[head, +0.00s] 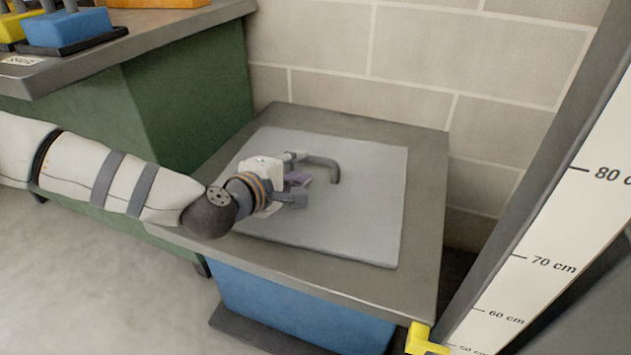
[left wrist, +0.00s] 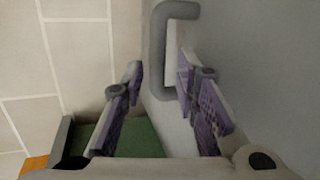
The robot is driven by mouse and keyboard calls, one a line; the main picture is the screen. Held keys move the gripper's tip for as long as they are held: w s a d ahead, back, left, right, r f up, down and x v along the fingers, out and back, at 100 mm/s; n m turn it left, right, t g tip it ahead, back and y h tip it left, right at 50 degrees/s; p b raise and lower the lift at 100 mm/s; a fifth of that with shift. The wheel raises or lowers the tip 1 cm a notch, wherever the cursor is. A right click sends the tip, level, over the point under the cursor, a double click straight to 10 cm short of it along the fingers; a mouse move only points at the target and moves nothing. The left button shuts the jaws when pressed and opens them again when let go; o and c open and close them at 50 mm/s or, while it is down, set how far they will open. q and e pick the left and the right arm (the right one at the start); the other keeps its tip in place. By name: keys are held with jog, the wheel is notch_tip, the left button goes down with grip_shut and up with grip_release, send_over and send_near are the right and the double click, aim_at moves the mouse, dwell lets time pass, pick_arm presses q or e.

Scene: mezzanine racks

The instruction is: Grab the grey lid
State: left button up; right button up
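The grey lid (head: 365,215) is a flat, light grey square panel lying on a darker grey top (head: 425,190). A grey bent handle (head: 331,166) stands up from its middle. My left gripper (head: 300,178) is over the lid, just left of the handle. In the left wrist view the two fingers with purple pads (left wrist: 160,72) are apart with nothing gripped. The handle (left wrist: 158,50) shows in the gap just beyond the fingertips; I cannot tell whether they touch it. The lid surface (left wrist: 265,70) fills the right side there. My right gripper is not in view.
A blue bin (head: 300,305) is under the grey top. A green cabinet with a grey worktop (head: 150,40) stands at left, with a blue block (head: 75,30) on it. A block wall (head: 440,60) is behind. A post with a height scale (head: 560,220) is at right.

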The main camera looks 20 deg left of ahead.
aim_at(309, 163)
pick_arm(q)
jog(key=b+x, duration=0.2)
jog(key=x, duration=0.3)
jog(key=shift+w+d+f, duration=0.15)
jog(key=shift+w+f, duration=0.05)
jog(key=shift+w, duration=0.25)
jog(key=shift+r, duration=0.15)
grip_shut()
jog(key=shift+r, duration=0.1)
